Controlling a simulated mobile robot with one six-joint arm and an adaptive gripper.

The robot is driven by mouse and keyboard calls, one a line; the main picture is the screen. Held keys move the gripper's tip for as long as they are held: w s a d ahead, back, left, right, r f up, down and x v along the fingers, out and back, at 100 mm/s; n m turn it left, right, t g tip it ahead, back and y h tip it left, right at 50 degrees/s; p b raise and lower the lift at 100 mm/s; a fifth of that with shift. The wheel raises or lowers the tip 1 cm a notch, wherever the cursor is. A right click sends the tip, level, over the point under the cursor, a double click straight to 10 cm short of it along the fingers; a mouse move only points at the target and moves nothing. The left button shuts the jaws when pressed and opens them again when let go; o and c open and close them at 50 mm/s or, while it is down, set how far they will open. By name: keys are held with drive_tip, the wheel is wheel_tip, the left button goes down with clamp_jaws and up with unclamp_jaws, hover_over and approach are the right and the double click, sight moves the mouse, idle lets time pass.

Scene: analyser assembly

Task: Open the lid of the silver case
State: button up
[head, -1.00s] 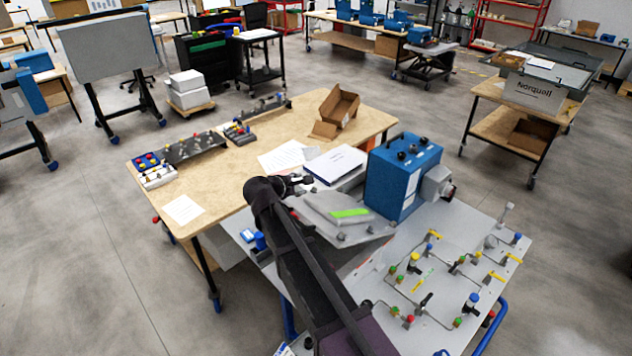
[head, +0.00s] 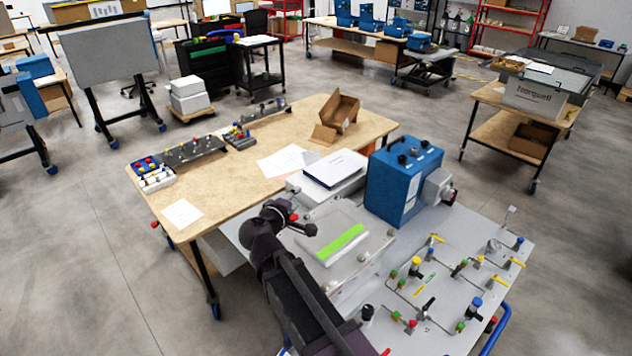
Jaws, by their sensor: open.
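The silver case (head: 372,262) stands on the grey bench in the middle of the head view, left of the blue box. Its pale top panel carries a bright green strip (head: 341,244), and small round knobs show along its edge. The panel looks low and tilted; I cannot tell whether the lid is raised from the body. My gripper (head: 302,222), dark, is open above the panel's left part, left of the green strip. No object shows between its fingers, and contact with the case cannot be told. My arm hides the case's near left side.
A blue box (head: 392,188) with knobs stands right behind the case. A panel with pipes and coloured valves (head: 447,318) fills the right. A wooden table (head: 225,195) holds parts and papers. Open floor lies left.

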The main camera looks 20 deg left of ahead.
drive_tip(key=b+x, duration=0.3)
drive_tip(key=x, duration=1)
drive_tip(key=shift+w, duration=0.4)
drive_tip(key=shift+f, duration=0.1)
clamp_jaws()
unclamp_jaws()
drive_tip(key=shift+s, duration=0.15)
drive_tip(key=p+v, duration=0.3)
drive_tip(key=v, duration=1)
drive_tip(key=shift+s, duration=0.3)
